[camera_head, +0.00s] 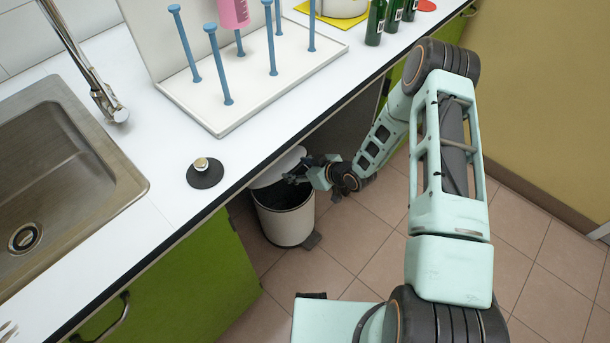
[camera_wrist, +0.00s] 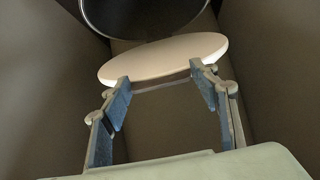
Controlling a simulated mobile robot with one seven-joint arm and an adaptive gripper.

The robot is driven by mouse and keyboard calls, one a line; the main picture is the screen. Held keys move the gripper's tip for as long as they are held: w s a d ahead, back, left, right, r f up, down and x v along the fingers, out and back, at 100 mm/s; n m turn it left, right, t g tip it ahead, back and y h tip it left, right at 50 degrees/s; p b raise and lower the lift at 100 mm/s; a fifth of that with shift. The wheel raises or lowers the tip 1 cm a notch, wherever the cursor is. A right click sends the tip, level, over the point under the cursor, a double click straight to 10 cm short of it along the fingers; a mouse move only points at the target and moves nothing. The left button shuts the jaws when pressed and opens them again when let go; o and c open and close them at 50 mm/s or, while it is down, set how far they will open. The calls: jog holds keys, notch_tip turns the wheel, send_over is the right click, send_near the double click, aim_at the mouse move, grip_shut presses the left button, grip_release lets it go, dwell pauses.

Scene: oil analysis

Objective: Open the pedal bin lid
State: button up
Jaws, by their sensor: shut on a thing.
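The pedal bin (camera_head: 287,228) is a pale cylinder on the floor under the counter. Its white lid (camera_head: 275,169) is raised and tilted at the back, and the dark inside shows. A dark pedal (camera_head: 313,240) sits at its foot. My gripper (camera_head: 296,174) is at the right edge of the lid, above the bin's opening. In the wrist view the lid (camera_wrist: 165,57) is a pale disc, with my gripper's fingertips (camera_wrist: 160,78) at its near edge, shut on it with a gap between the fingers. The exact contact is hard to see.
The white counter (camera_head: 150,165) overhangs the bin. It carries a drying rack (camera_head: 240,100), a black suction-cup-like knob (camera_head: 205,174), green bottles (camera_head: 376,22) and a sink (camera_head: 60,170). A green cabinet door (camera_head: 190,280) stands left of the bin. Tiled floor (camera_head: 540,240) is clear at right.

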jog(key=w+a+r, duration=0.1)
jog(key=a+r, duration=0.1)
jog(key=w+a+r, duration=0.4)
jog(key=shift+a+r, duration=0.15)
jog(key=shift+c, duration=0.2)
jog(key=o, duration=1.7)
jog(key=shift+s, duration=0.1)
jog(key=shift+c, duration=0.2)
jog(key=shift+o, duration=0.4)
jog(key=s+d+r, duration=0.3)
jog(key=s+d, duration=0.6)
jog(key=d, duration=0.3)
jog(key=shift+s+d, duration=0.35)
jog(key=shift+s, duration=0.05)
